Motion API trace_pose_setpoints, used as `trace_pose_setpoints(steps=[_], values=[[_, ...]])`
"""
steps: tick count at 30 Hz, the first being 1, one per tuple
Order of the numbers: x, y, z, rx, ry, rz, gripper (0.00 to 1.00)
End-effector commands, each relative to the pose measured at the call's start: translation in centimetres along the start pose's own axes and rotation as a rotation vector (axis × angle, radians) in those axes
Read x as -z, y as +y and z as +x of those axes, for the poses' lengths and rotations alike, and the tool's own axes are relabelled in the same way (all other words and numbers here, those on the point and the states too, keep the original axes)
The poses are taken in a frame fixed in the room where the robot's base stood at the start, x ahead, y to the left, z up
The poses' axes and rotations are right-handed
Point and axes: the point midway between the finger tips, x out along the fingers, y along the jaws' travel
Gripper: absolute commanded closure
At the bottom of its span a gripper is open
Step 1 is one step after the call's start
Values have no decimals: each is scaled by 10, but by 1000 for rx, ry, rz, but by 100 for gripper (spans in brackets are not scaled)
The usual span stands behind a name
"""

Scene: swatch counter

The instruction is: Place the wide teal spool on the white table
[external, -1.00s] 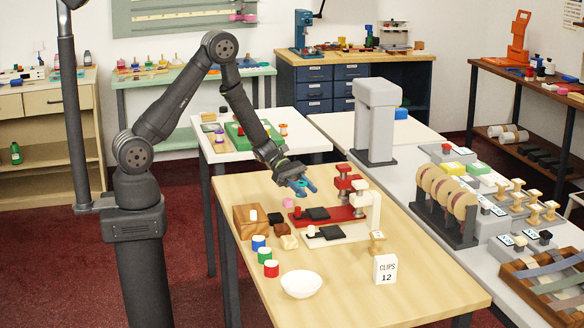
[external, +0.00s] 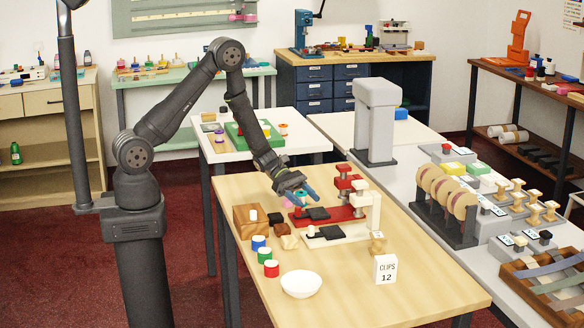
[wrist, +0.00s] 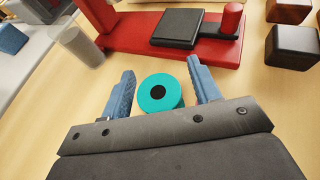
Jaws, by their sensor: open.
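The wide teal spool (wrist: 174,94) shows in the wrist view as a round teal disc with a dark centre hole. It is between the two blue fingers of my gripper (wrist: 161,90), with a narrow gap at each side. My gripper is open. In the external view my gripper (external: 302,193) is low over the wooden table's far part, near the red stand, and partly hides the spool. The white table (external: 224,153) stands behind the wooden one, with a green tray (external: 236,138) and some spools on it.
The red stand (external: 330,217) with a black pad is close by my gripper; it also shows in the wrist view (wrist: 120,38). A white stand (external: 350,233), brown blocks (external: 245,226), small jars (external: 265,254) and a bowl (external: 301,284) are on the wooden table.

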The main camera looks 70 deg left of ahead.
Motion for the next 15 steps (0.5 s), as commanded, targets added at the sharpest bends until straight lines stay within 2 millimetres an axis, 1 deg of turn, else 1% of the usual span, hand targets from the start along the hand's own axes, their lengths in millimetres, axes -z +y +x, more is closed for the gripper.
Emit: trace_pose_setpoints(steps=[3,5,8,15], values=[[-3,0,-1,0,0,0,43],[-3,1,-8,-3,0,-1,43],[-3,1,-25,-5,-1,-1,43],[-3,1,-77,-5,0,0,43]])
